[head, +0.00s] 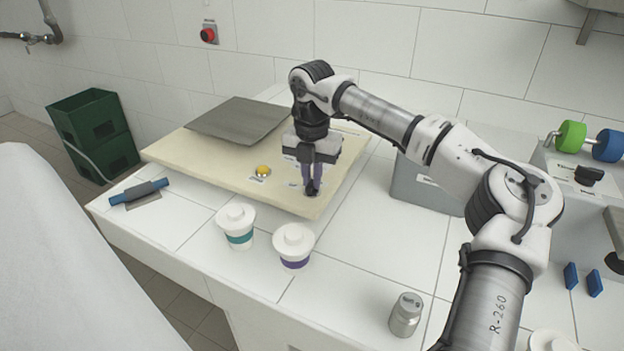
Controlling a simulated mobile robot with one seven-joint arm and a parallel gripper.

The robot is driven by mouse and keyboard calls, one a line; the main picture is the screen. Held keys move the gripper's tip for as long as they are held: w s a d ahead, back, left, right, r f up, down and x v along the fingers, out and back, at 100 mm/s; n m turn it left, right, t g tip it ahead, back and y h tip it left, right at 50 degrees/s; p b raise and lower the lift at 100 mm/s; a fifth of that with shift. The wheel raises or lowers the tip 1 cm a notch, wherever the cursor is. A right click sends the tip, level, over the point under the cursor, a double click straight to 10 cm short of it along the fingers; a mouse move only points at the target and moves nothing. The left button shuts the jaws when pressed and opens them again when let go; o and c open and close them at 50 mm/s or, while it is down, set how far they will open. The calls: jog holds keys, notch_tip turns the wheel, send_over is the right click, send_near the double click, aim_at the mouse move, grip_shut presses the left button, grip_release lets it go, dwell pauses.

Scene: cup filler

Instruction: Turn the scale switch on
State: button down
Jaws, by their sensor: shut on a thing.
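A cream board (215,165) lies on the white tiled counter and bears a grey metal plate (238,119), a yellow button (262,171) and some small labels. My gripper (312,184) points down over the board's front right part. Its fingers are shut on a small dark switch (312,189) at the board's surface. The fingers cover most of the switch, so I cannot tell which way it is turned.
Two lidded white cups, one with a teal band (238,240) and one with a purple band (293,260), stand in front of the board. A blue-handled scraper (139,193) lies at the left. A metal can (405,315) stands at the front. A grey box (425,185) is behind my arm.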

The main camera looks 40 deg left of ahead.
jog(key=shift+m, duration=0.6)
jog(key=shift+r, duration=0.1)
jog(key=c, duration=1.5)
grip_release()
notch_tip(320, 180, up, 14)
jog(key=shift+f+b, duration=0.1)
jog(key=shift+b, duration=0.7)
